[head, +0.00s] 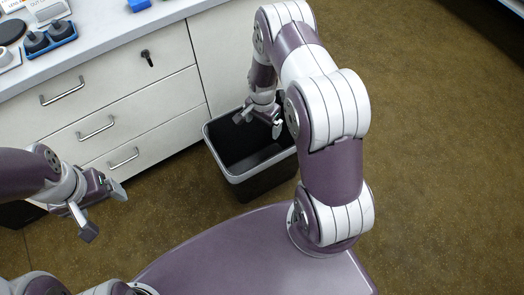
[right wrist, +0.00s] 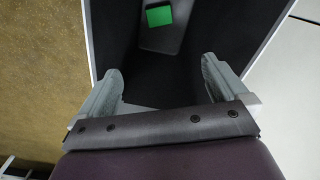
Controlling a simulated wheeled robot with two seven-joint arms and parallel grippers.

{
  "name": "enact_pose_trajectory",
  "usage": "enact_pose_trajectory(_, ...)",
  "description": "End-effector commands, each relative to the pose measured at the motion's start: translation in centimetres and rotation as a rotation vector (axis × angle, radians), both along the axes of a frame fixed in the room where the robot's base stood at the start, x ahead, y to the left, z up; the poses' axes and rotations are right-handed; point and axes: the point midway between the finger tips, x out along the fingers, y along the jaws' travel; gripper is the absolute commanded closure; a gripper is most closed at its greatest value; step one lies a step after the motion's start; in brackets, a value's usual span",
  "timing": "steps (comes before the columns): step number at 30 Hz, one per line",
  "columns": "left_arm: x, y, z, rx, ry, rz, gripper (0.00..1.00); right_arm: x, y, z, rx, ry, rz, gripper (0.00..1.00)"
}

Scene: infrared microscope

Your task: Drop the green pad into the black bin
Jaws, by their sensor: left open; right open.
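The black bin (head: 258,181) stands on the floor against the white cabinet in the head view, and its dark inside (right wrist: 205,28) fills the middle of the right wrist view. The green pad (right wrist: 159,16) lies inside the bin, on or against a dark grey surface, apart from my fingers. My right gripper (head: 258,120) is open over the bin's mouth; in the right wrist view its two fingers (right wrist: 162,88) are spread with nothing between them. My left gripper (head: 103,212) is open and empty at the left, in front of the drawers. The pad is not visible in the head view.
The white drawer cabinet (head: 95,120) stands behind the bin, its grey counter (head: 105,32) on top. A blue tray (head: 60,32) with dark pieces and a black disc (head: 12,30) are on the counter. Brown floor (head: 440,130) is open at right.

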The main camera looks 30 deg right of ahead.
Motion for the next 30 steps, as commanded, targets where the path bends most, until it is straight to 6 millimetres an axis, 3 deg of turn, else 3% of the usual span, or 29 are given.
enact_pose_trajectory(1, 0.0, 0.0, 1.4, 0.000, 0.000, 0.000, 0.16, 0.1, 0.0, 2.3, -0.001, -0.004, 0.000, 0.00)
enact_pose_trajectory(3, 0.0, 0.0, 2.2, 0.000, 0.000, 0.000, 0.16, 0.1, 0.0, 4.3, -0.001, -0.004, 0.000, 0.00)
enact_pose_trajectory(10, 0.0, 0.0, 3.7, 0.000, 0.000, 0.000, 0.16, 0.1, 0.0, 8.9, 0.000, -0.001, 0.000, 0.00)
enact_pose_trajectory(15, 0.0, 0.0, 3.9, 0.000, 0.000, 0.000, 0.16, 0.0, 0.0, 9.9, 0.000, 0.000, 0.000, 0.00)
enact_pose_trajectory(30, 0.0, 0.0, 3.8, 0.000, 0.000, 0.000, 0.16, 0.0, 0.0, 9.8, 0.000, 0.000, 0.012, 0.00)
